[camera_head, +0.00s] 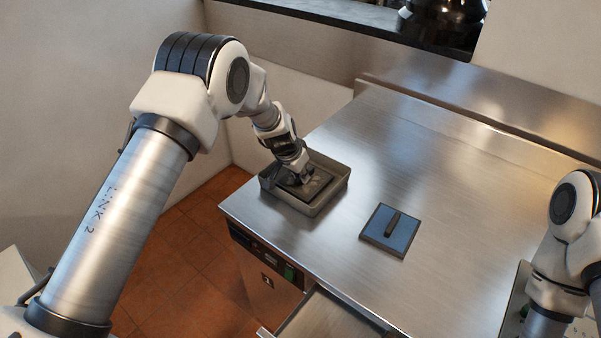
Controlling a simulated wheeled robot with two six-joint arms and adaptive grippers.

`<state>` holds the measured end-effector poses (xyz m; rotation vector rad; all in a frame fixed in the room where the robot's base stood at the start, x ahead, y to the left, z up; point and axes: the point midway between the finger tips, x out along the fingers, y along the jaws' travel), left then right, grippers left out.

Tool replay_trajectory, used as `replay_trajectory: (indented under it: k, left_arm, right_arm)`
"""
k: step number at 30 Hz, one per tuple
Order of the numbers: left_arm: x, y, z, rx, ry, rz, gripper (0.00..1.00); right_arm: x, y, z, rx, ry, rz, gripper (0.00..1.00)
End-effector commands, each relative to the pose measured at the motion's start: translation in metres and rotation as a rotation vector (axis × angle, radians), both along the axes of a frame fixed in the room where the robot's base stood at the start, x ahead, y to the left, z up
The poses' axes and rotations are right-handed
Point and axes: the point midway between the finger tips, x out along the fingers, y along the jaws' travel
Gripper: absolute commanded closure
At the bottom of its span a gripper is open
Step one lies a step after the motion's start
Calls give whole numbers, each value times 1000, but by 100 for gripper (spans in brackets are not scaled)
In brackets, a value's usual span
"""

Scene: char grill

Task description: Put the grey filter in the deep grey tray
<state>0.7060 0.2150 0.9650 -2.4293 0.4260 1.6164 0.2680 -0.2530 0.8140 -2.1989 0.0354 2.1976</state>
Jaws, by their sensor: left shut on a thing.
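The deep grey tray (326,203) stands at the left front corner of the steel counter. The grey filter (318,183), a dark square plate, is inside the tray's walls; I cannot tell whether it rests on the tray floor. My left gripper (304,179) reaches down into the tray from above and is shut on the filter near its middle. The fingertips partly hide the filter's centre. My right arm shows at the right edge, but its gripper is not in view.
A flat blue-grey square plate with a dark bar handle (389,231) lies on the counter right of the tray. An open drawer (327,317) juts out below the front edge. The steel counter (440,150) is clear behind and to the right. A wall stands at the left.

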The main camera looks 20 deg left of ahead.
Motion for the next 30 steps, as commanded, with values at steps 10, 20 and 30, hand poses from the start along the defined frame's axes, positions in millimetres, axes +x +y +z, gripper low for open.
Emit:
replay_trajectory:
  k: [10, 20, 30]
  left_arm:
    - [0, 0, -3, 0, 1, 0, 60]
    - [-3, 2, 9, 0, -1, 0, 60]
    - [-34, 12, 86, -1, -3, -1, 60]
  right_arm:
    - [0, 0, -4, 0, 0, 0, 100]
    - [0, 0, -4, 0, -1, 0, 100]
    - [0, 0, -24, 0, 0, 0, 100]
